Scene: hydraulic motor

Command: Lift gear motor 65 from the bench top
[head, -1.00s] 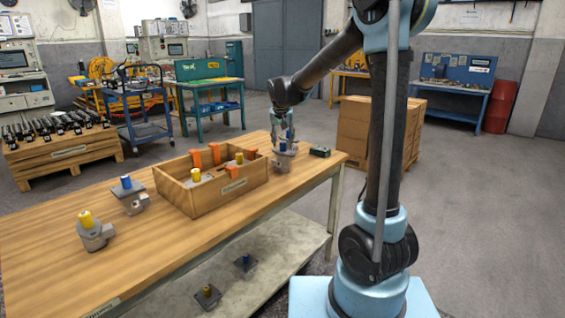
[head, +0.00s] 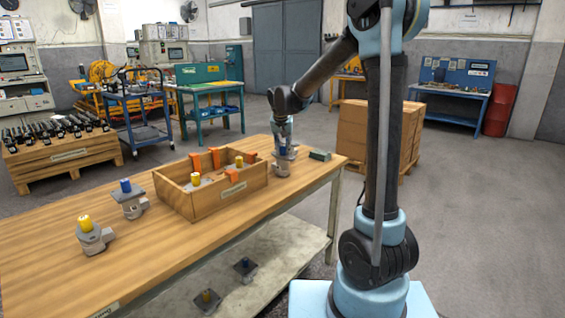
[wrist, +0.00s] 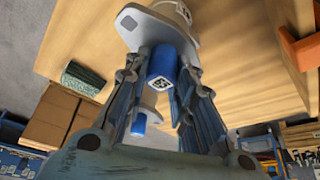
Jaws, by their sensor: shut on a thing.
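The gear motor (head: 281,169) is at the far right end of the bench top (head: 60,255). It has a pale grey body, a square flange and a blue shaft; the flange also shows in the wrist view (wrist: 133,28). My gripper (head: 284,150) is above it, pointing down. In the wrist view, my gripper (wrist: 162,75) has its fingers shut on the upright blue shaft (wrist: 162,66). The tag on the body is too small to read surely. I cannot tell whether its base touches the bench.
A wooden crate (head: 212,204) with orange dividers and yellow-shafted parts stands left of the motor. A dark green block (head: 320,155) lies close on its right. A blue-shafted motor (head: 130,199) and a yellow-shafted motor (head: 92,237) stand farther left. Cardboard boxes (head: 372,140) stand behind.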

